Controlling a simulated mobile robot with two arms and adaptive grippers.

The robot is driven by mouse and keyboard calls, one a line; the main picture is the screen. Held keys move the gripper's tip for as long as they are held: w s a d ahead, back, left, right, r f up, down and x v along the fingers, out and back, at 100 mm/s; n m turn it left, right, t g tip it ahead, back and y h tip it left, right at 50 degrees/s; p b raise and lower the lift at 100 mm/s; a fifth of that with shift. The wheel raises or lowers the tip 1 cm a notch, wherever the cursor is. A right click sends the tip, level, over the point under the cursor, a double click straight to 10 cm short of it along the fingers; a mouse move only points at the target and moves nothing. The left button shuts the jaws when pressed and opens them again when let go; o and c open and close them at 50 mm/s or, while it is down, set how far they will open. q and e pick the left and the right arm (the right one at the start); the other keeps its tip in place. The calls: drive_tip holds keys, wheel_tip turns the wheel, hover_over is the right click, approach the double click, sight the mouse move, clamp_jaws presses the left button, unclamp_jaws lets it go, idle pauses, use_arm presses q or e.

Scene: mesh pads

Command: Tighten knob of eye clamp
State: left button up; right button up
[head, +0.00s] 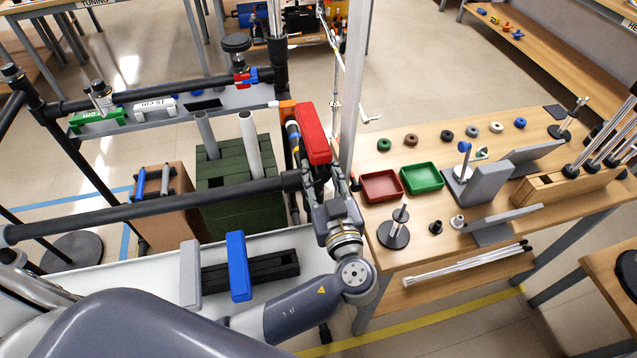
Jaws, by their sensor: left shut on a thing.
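My left gripper (314,176) is shut at the right end of the near black tube (160,207), just below a red block (313,133). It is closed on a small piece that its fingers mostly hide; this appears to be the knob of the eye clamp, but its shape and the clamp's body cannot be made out. An orange fitting (287,109) sits just beyond. Farther back, a red-and-blue fitting (242,78) sits on the far black tube, with a round black knob (236,42) above it. My right gripper is not in view.
A pale upright post (353,80) stands close right of the gripper. The wooden table (440,148) beyond holds a red tray (381,187), a green tray (421,178) and a stand (395,233). Grey (190,272) and blue (238,265) blocks lie left of my arm.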

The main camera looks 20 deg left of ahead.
use_arm(q)
drive_tip(key=shift+d+f+m+b, duration=0.15)
drive_tip(key=shift+f+m+b, duration=0.3)
drive_tip(key=shift+b, duration=0.65)
drive_tip(key=shift+r+m, duration=0.3)
drive_tip(key=shift+m, duration=0.05)
drive_tip(key=shift+r+m, duration=0.15)
drive_tip(key=shift+m, duration=0.75)
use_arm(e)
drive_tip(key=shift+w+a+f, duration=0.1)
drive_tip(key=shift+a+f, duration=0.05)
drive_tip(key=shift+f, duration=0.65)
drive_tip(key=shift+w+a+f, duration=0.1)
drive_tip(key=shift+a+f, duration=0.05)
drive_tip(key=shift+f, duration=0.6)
use_arm(q)
drive_tip(key=o, duration=1.1)
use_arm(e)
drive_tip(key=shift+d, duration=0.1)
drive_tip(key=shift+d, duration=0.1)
